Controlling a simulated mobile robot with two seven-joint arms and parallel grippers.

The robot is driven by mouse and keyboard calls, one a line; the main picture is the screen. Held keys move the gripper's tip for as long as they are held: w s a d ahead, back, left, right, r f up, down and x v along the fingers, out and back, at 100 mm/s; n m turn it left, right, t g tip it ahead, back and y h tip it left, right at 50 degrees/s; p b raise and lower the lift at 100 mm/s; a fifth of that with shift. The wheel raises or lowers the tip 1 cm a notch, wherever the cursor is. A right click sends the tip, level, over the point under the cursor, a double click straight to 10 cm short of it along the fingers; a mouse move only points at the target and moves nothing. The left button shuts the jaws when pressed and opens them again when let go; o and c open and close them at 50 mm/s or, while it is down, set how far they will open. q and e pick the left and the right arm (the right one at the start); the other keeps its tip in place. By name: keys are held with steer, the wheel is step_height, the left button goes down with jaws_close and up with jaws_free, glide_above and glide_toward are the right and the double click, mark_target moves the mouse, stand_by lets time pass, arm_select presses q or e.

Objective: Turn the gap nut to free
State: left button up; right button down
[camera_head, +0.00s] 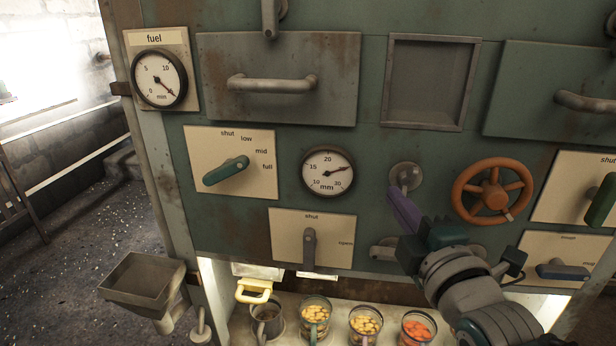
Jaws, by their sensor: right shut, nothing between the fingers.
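No part in the camera_head view is labelled as the gap nut, and I cannot tell which part it is. An orange handwheel (492,190) is further right. My right gripper (408,247) is shut and empty, just below the purple lever's lower end. It partly hides grey round fittings low on the panel, one showing at its left (384,250). My left gripper is out of view.
Levers on plates stand close by: a green one (226,171) near "mid", a grey one (309,248) by "shut", and a blue one (562,270) at lower right. Several glass cups, some with yellow or orange pieces (418,330), stand on the shelf below. A grey tray (145,278) sticks out left.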

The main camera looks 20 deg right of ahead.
steer(key=shift+d+n, duration=0.1)
steer(key=shift+n, duration=0.4)
stand_by(0.8)
stand_by(0.4)
